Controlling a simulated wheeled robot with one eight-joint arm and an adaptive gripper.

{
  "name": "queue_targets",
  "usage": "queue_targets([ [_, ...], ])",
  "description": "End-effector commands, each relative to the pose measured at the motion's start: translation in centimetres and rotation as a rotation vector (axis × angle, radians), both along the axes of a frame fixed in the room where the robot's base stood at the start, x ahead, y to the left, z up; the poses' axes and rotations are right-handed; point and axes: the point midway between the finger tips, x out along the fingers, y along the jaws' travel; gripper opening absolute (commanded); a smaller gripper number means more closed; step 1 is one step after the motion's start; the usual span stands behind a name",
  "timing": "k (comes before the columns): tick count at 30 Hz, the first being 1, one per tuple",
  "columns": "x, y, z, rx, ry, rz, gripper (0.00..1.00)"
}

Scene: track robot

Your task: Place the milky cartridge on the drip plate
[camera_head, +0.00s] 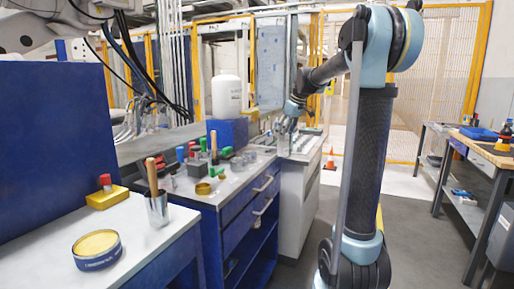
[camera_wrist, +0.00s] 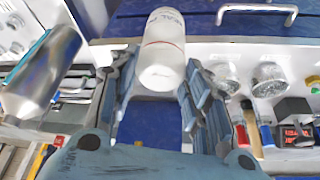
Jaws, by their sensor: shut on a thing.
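In the wrist view a milky white cylindrical cartridge (camera_wrist: 163,58), with faint lettering and a thin red line, sits between the two ribbed fingers of my gripper (camera_wrist: 162,88). The fingers are shut on its sides. In the head view my gripper (camera_head: 288,124) is small, over the far end of the workbench. The cartridge is too small to make out there. I cannot pick out the drip plate with certainty in either view.
Clear round containers (camera_wrist: 269,79) are to the right. The blue drawer cabinet (camera_head: 236,222) carries crowded tools and jars. A yellow-topped tin (camera_head: 97,248) is on the near table.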

Motion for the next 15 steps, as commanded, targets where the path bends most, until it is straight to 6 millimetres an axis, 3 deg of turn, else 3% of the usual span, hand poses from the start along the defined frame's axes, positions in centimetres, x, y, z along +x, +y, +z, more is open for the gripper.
queue_targets([
  [15,6.4,8.2,0.0,0.001,-0.001,0.001,0.02],
])
